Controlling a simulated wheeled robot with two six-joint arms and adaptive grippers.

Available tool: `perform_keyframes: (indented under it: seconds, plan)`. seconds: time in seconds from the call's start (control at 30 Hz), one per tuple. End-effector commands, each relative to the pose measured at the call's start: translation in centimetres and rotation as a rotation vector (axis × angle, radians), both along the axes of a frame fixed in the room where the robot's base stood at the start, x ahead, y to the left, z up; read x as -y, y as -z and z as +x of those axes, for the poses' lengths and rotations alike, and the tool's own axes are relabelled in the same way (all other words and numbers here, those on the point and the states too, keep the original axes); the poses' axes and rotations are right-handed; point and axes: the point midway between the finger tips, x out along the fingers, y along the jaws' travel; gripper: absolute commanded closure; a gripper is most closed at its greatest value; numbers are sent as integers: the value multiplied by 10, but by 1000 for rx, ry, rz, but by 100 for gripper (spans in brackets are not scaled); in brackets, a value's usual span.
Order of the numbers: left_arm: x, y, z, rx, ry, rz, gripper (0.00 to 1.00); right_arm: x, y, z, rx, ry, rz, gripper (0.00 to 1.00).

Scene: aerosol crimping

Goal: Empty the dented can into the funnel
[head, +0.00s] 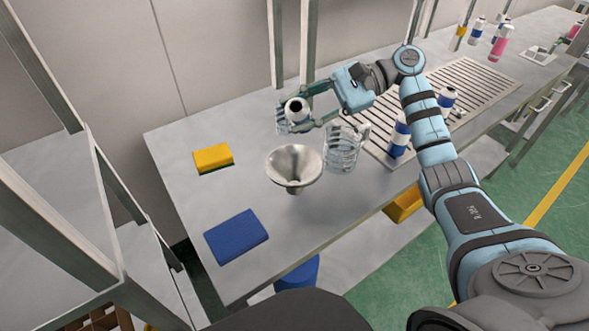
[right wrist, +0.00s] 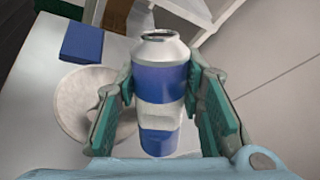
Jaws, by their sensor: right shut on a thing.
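The can (head: 295,110) is white and blue, with an open dark mouth. My right gripper (head: 300,114) is shut on its sides and holds it above the table, behind the funnel. The can is tipped, with its mouth toward the head camera. The right wrist view shows the can (right wrist: 160,85) between both finger pads; I cannot make out a clear dent. The metal funnel (head: 294,166) stands wide end up on the table; its bowl (right wrist: 75,105) shows left of the can in the wrist view. No liquid stream is visible. My left gripper is not in view.
A yellow block (head: 212,158) and a blue block (head: 236,236) lie left. More cans (head: 399,138) stand by the slatted grate (head: 470,85).

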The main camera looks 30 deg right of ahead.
Motion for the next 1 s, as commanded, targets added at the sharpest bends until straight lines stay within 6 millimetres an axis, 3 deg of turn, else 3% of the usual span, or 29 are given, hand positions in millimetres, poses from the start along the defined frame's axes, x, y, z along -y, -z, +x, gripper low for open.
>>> perform_keyframes:
  seconds: [0.1,0.27,0.47,0.63,1.0]
  plan:
    - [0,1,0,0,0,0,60,-1,0,-1,-24,1,21,97]
    - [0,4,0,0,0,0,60,-5,-5,-6,-222,-1,190,97]
    - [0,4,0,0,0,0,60,-6,-6,-7,-239,1,204,97]
    - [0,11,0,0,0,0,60,-12,-5,-15,-450,1,385,97]
    - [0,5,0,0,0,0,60,-12,-18,-15,-451,0,388,97]
